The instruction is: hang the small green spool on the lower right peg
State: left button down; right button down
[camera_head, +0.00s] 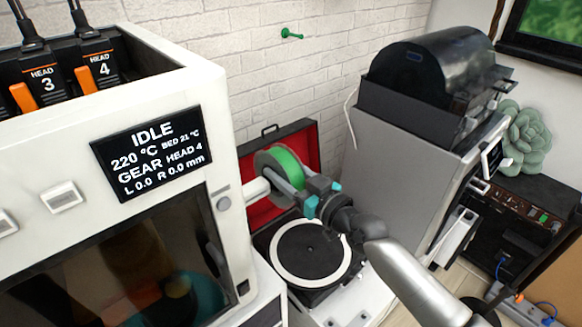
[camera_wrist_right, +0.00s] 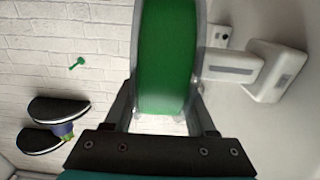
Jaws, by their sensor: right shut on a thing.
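The green spool (camera_head: 287,168) has grey flanges and stands on edge beside the white printer's right side. My right gripper (camera_head: 290,187) is shut on the spool, gripping it across its flanges. In the right wrist view the spool (camera_wrist_right: 167,60) fills the space between the fingers (camera_wrist_right: 163,105). A white peg (camera_head: 256,189) sticks out from the printer's side, close to the spool's lower left. The peg also shows right beside the spool in the wrist view (camera_wrist_right: 232,70). I cannot tell whether its tip is inside the spool's hole. My left gripper is not in view.
A green wall peg (camera_head: 291,34) is on the white brick wall. The white printer (camera_head: 215,130) stands at left. An open red case with a turntable (camera_head: 310,255) lies below the spool. A grey machine (camera_head: 400,150) stands to the right.

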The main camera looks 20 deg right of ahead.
aim_at(259, 190)
jog(key=shift+s+a+r+p, duration=0.1)
jog(key=shift+s+a+p, duration=0.25)
jog(key=shift+a+p, duration=0.45)
jog(key=shift+s+a+p, duration=0.4)
jog(key=shift+a, duration=0.75)
jog(key=shift+s+a+r+p, duration=0.1)
jog(key=shift+s+a+p, duration=0.25)
jog(key=shift+a+p, duration=0.45)
jog(key=shift+a+f+b, duration=0.2)
jog(key=shift+f+b, duration=0.2)
jog(key=shift+f, duration=0.15)
jog(key=shift+c, duration=1.5)
grip_release()
jog(key=shift+f, duration=0.1)
jog(key=shift+o, duration=0.7)
jog(key=shift+s, duration=0.1)
jog(key=shift+f, duration=0.1)
jog(key=shift+s+f, duration=0.1)
jog(key=shift+s, duration=0.05)
jog(key=v, duration=1)
jog(key=r+v, duration=0.1)
jog(key=v, duration=0.3)
jog(key=shift+s+d+r+p, duration=0.1)
jog(key=shift+s+d+p, duration=0.2)
jog(key=shift+d, duration=0.1)
